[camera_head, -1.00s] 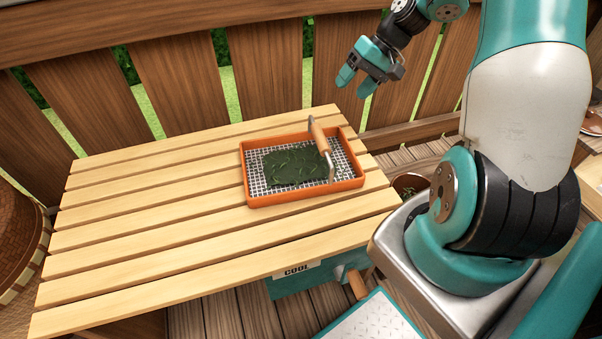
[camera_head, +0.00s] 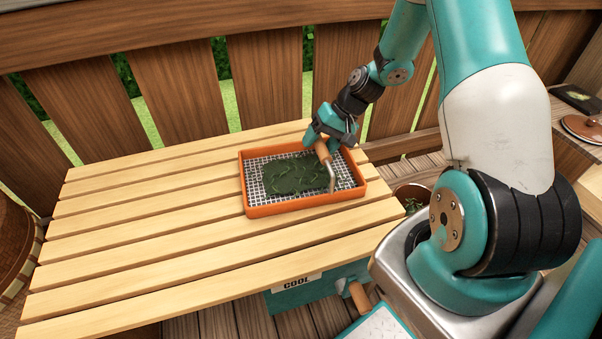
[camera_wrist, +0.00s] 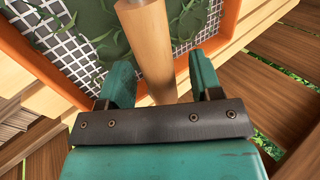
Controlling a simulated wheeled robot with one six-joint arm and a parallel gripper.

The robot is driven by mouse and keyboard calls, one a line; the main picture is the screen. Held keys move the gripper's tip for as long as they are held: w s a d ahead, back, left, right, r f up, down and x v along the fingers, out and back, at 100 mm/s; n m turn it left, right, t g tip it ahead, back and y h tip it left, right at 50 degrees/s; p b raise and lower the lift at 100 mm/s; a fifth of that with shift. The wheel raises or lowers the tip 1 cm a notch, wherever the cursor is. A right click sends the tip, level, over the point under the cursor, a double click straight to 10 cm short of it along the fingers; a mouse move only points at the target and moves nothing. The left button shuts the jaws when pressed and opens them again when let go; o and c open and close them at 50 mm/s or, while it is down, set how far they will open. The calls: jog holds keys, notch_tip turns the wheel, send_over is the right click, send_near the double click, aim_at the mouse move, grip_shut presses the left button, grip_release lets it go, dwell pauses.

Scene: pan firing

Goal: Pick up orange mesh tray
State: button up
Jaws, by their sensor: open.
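The orange mesh tray (camera_head: 247,192) sits on the slatted wooden table. It has a raised orange rim, a white wire mesh floor and a handle (camera_head: 323,150) with a wooden grip on metal arms. Dark green leaves (camera_head: 296,175) lie on the mesh. My gripper (camera_head: 314,142) is at the far right part of the tray, by the handle. In the wrist view my open fingers (camera_wrist: 161,85) stand on either side of the wooden grip (camera_wrist: 150,45), with gaps on both sides. The tray's rim (camera_wrist: 30,70) also shows there. Whether the fingers reach around the grip's full depth is unclear.
The slatted table (camera_head: 150,215) is bare to the left of the tray. A wooden fence (camera_head: 180,85) runs close behind the table. A teal box marked COOL (camera_head: 300,290) is below the front edge. A pot with green bits (camera_head: 412,195) stands right of the table.

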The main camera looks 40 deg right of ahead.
jog(key=shift+x, duration=1.1)
jog(key=shift+d, duration=0.1)
grip_shut()
jog(key=shift+r, duration=0.1)
